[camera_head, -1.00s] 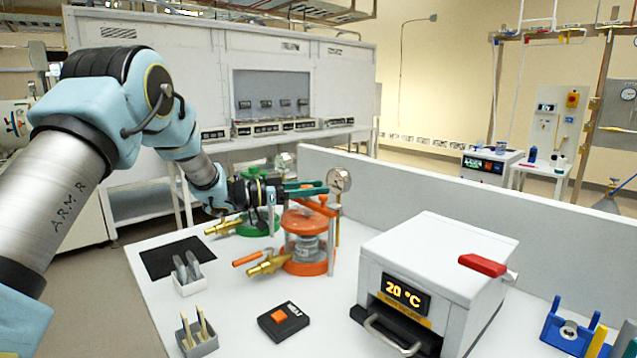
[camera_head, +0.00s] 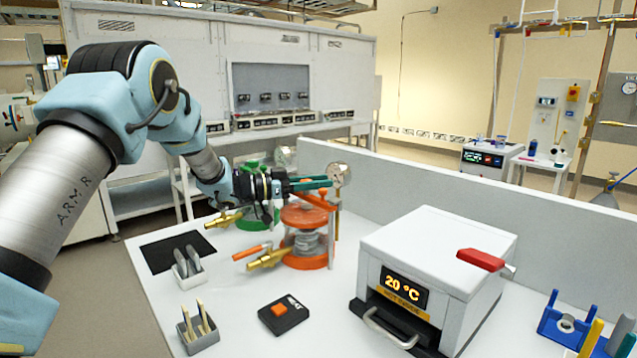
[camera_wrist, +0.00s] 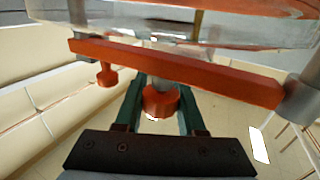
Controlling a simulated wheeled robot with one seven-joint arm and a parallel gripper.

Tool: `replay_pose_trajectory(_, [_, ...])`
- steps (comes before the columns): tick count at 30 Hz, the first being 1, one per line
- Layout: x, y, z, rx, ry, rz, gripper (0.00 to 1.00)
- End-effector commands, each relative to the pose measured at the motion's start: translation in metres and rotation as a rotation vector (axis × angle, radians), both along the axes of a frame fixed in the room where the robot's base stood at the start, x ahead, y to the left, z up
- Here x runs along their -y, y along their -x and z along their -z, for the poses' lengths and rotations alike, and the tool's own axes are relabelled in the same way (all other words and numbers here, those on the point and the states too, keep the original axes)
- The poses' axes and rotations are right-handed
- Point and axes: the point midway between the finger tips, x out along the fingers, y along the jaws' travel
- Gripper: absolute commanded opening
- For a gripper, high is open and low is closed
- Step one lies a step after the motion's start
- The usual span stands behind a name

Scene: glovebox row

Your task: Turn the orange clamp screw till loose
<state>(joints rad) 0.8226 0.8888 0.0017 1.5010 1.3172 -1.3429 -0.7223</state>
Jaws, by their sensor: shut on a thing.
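The orange clamp screw (camera_wrist: 160,101) is a ribbed knob under an orange crossbar (camera_wrist: 185,70) in the wrist view. My gripper (camera_wrist: 159,96) has its two green fingers on either side of the knob, shut on it. In the head view, my gripper (camera_head: 312,185) reaches in from the left to the top of the orange vessel (camera_head: 307,262), which has a glass middle and a brass side fitting. The knob is mostly hidden behind the fingers in the head view.
A round gauge (camera_head: 340,174) stands close behind my gripper. A green vessel (camera_head: 257,219) is just behind and left. A white oven (camera_head: 440,255) reading 20 °C stands to the right. A black button box (camera_head: 285,315) and small holders sit in front.

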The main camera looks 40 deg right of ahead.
Motion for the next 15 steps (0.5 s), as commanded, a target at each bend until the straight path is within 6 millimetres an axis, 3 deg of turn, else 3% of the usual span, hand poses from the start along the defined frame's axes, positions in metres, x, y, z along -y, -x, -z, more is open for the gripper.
replay_pose_trajectory(15, [0.001,-0.0028,0.0026,-0.001,0.0,-0.123,0.0])
